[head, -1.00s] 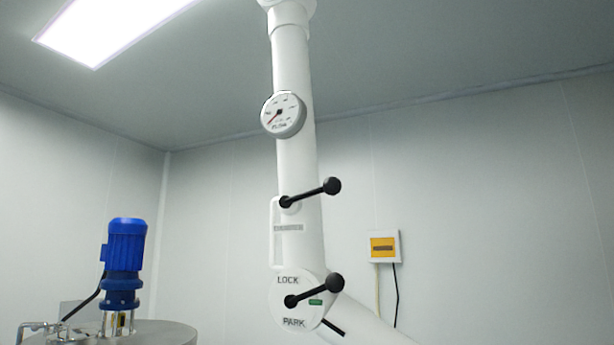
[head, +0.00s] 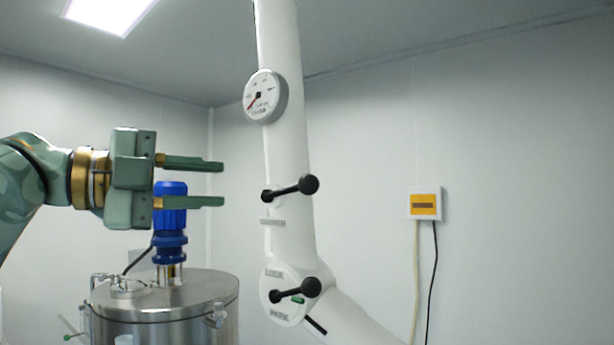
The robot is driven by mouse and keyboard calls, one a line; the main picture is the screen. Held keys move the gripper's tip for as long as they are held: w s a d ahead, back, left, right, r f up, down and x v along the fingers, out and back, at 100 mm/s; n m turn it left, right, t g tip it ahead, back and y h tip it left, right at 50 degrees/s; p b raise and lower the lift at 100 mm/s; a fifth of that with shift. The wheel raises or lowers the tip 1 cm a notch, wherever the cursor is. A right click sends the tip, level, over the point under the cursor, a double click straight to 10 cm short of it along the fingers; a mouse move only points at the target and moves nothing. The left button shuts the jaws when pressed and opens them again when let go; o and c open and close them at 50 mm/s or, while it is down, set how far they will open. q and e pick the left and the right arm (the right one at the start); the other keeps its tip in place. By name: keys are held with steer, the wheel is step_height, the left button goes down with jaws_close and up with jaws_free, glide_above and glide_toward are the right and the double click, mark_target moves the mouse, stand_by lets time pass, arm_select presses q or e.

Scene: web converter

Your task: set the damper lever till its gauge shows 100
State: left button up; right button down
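The damper lever (head: 290,188) is a black bar with a round knob, on the white duct below the gauge. It points right and slightly up. The round white gauge (head: 263,97) has a red needle pointing to the lower left; its numbers are too small to read. A second black lever (head: 296,290) sits lower, on a round plate marked with PARK at its bottom. My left gripper (head: 222,184) is open and empty, its two green fingers pointing right, left of the damper lever and apart from it. My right gripper is not in view.
The white duct (head: 284,140) runs up through the middle and bends to the lower right. A steel vessel (head: 170,318) with a blue motor (head: 170,225) stands at the lower left. A yellow-fronted box (head: 425,204) with cables is on the back wall.

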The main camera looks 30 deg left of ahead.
mark_target(294, 188)
arm_select(q)
steer(key=p+x, duration=0.5)
steer(key=x, duration=0.8)
steer(key=shift+w+r, duration=0.15)
steer(key=shift+w+d+p, duration=0.2)
steer(key=shift+w+p, duration=0.15)
steer(key=shift+w, duration=0.2)
jaws_close()
steer(key=shift+w+a+f, duration=0.1)
steer(key=shift+a+f, duration=0.1)
